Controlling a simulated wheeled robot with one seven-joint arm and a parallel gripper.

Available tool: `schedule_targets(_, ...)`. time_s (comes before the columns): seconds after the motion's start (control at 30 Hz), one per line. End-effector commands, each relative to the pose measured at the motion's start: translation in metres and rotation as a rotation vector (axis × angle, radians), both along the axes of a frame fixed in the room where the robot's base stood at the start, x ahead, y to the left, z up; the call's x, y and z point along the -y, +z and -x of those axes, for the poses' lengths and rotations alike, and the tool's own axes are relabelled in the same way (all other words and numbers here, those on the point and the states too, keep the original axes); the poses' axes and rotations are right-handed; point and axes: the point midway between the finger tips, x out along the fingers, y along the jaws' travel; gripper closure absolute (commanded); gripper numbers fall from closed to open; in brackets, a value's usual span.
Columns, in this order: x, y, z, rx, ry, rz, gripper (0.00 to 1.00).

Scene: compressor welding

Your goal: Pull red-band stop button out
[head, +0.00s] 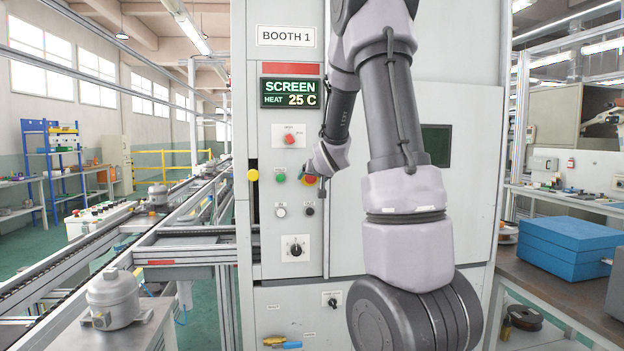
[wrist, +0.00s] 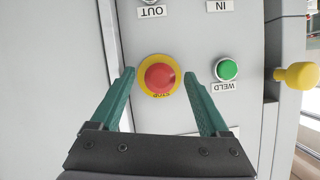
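The stop button has a red cap on a yellow ring, with STOP lettering on the ring; it shows in the wrist view (wrist: 160,77) and, partly covered by my arm, in the head view (head: 309,180). It sits on the grey booth panel (head: 291,215) under a red band (head: 292,69). My gripper (wrist: 159,78) is open, with its green fingers on either side of the button in the wrist view. A gap shows between each finger and the cap. In the head view my arm hides most of the gripper.
A green WELD button (wrist: 227,69) lies close beside one finger. A yellow knob (wrist: 297,75) sticks out at the panel's edge. The panel also has a red switch (head: 289,139), a black rotary knob (head: 295,249) and a display (head: 290,93). A conveyor (head: 190,229) runs at the left.

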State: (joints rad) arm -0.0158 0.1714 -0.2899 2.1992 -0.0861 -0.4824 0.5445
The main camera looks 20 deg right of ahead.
Motion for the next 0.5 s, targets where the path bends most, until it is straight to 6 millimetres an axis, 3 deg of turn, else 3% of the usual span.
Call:
schedule_targets(0.27,-0.001,0.003,0.004,0.002,0.000,0.001,0.21)
schedule_targets(0.5,-0.008,0.018,0.038,0.005,0.001,0.000,0.21)
